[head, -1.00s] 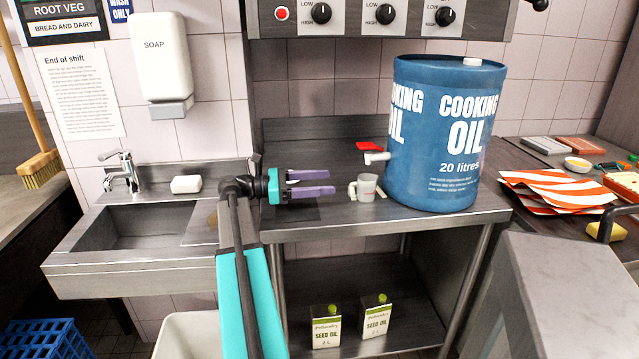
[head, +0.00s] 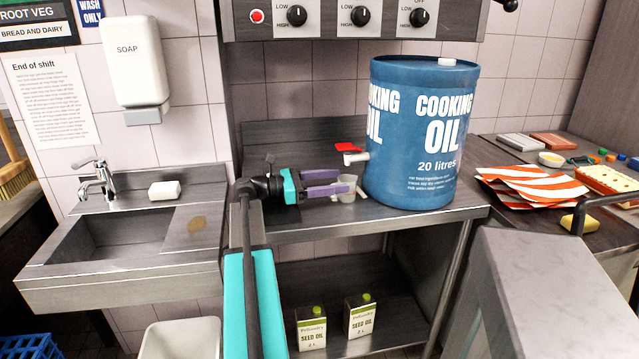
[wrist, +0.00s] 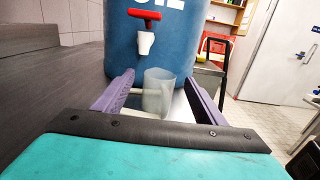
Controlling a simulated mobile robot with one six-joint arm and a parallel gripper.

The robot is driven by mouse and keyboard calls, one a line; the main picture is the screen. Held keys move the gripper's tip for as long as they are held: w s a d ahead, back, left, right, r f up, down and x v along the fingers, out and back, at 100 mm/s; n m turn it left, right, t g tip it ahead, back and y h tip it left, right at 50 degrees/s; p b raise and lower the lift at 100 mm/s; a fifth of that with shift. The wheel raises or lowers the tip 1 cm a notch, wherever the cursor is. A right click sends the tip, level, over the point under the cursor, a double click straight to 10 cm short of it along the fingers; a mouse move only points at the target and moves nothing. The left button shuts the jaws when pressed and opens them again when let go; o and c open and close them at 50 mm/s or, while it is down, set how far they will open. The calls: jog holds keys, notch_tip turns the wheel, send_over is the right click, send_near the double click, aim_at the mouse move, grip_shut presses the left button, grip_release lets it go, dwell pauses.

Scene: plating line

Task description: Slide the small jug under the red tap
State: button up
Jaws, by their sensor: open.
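The small jug (wrist: 158,92) is a pale translucent cup with a handle on its left side. It stands upright on the steel counter in front of the oil drum, and in the head view the jug (head: 347,184) is partly hidden by my fingers. My gripper (head: 350,184) is open, its purple fingers pointing right at the jug. The red tap (head: 350,152) has a red lever and white spout on the drum's left side, above the counter.
The blue cooking oil drum (head: 420,135) stands just beyond the jug. A sink (head: 105,235) with soap is at the left. Striped cloths (head: 530,185) lie on the right counter. Two seed oil cartons (head: 312,328) stand on the lower shelf.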

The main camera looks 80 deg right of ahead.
aim_at(346, 177)
jog(key=shift+x, duration=2.05)
jog(key=c, duration=1.2)
jog(key=shift+w+d+r+p, duration=0.1)
jog(key=shift+w+d+p, duration=0.1)
jog(key=shift+d+p, duration=0.95)
jog(key=shift+d, duration=0.5)
jog(key=shift+w, duration=0.1)
jog(key=o, duration=1.2)
jog(key=shift+w, duration=0.1)
